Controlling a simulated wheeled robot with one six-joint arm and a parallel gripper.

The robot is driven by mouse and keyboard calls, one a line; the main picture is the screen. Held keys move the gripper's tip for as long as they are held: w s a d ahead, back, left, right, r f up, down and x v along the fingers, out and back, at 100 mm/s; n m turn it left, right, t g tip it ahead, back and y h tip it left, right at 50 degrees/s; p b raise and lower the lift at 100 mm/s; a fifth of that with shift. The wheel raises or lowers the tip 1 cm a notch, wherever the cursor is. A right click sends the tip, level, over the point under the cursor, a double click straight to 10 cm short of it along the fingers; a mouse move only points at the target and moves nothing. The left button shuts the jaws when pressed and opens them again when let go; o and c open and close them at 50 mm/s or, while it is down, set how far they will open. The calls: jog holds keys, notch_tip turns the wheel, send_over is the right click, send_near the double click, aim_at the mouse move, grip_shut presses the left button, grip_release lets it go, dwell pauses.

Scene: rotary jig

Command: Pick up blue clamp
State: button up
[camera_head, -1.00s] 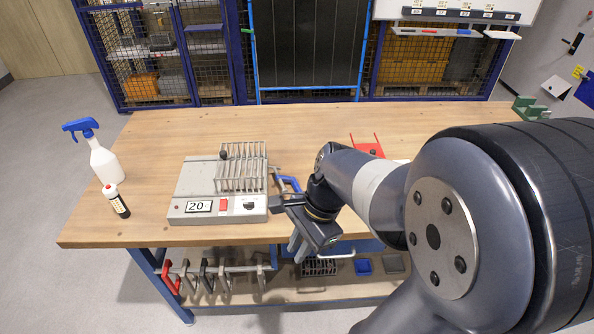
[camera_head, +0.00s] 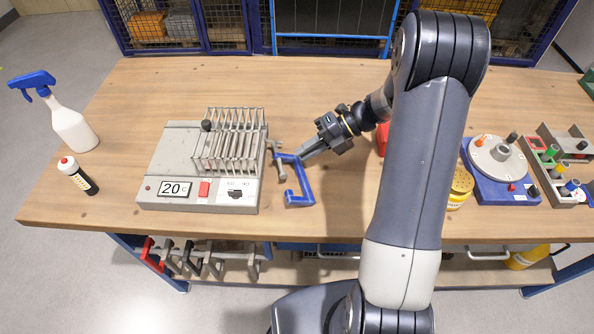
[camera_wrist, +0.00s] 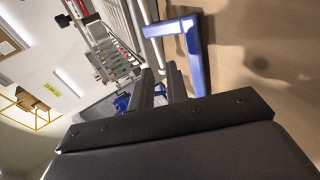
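The blue clamp (camera_head: 305,186) is a C-shaped frame with a grey screw part at its left. It lies on the wooden bench, right beside the grey heater box. In the wrist view the clamp (camera_wrist: 197,62) shows just past the fingers, to their right. My gripper (camera_head: 303,153) reaches in from the upper right with its fingertips at the clamp's upper end. In the wrist view the two dark fingers stand apart with a gap between them, and I see no clamp part between them. Whether a finger touches the clamp I cannot tell.
The grey box (camera_head: 180,150) with a rack of metal plates and a "20" display stands close left of the clamp. A blue rotary jig (camera_head: 497,185) and yellow container (camera_head: 460,185) are at right.

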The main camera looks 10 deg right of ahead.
aim_at(281, 166)
jog(key=x, duration=0.8)
jog(key=shift+a+p, duration=0.15)
jog(key=shift+p, duration=0.25)
grip_shut()
